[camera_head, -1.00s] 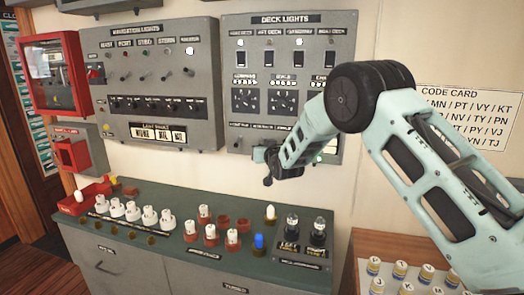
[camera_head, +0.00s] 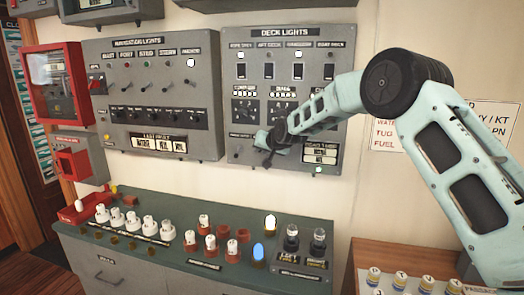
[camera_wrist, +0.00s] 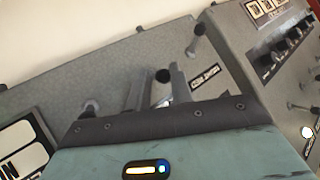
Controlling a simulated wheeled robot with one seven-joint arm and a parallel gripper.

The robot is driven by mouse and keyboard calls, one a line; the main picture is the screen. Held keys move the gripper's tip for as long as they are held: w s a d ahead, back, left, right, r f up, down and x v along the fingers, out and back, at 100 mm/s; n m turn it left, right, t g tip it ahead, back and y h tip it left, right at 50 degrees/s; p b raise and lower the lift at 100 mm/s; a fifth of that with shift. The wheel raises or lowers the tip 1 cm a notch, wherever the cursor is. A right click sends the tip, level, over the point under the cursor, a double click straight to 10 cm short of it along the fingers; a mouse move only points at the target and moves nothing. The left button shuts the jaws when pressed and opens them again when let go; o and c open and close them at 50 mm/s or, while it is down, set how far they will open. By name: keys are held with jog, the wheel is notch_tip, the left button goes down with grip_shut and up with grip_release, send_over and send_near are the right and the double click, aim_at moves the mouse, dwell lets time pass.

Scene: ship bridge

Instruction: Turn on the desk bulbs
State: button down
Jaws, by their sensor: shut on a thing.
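My gripper (camera_head: 263,146) is at the lower edge of the grey deck lights panel (camera_head: 232,87). The wrist view shows its jaws (camera_wrist: 160,88) shut around a dark-tipped toggle lever (camera_wrist: 163,75). Other levers stand apart on either side, one at the left (camera_wrist: 91,107) and one at the upper right (camera_wrist: 198,38). On the green desk, a white bulb (camera_head: 270,221) and a blue bulb (camera_head: 258,252) stand upright and glow. The label of the held lever cannot be read.
The navigation lights panel (camera_head: 210,120) hangs left of my gripper. Several white bulbs stand along the desk (camera_head: 165,203). Two dark sockets (camera_head: 291,238) stand at its right end. A red box (camera_head: 52,88) hangs at far left. Labelled cylinders (camera_head: 399,282) stand at lower right.

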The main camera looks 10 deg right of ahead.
dwell(0.4)
jog(key=c, duration=1.2)
grip_release()
jog(key=shift+c, duration=0.2)
jog(key=b+v, duration=0.7)
jog(key=v, duration=1)
jog(key=shift+r, duration=0.2)
jog(key=shift+s+d, duration=0.1)
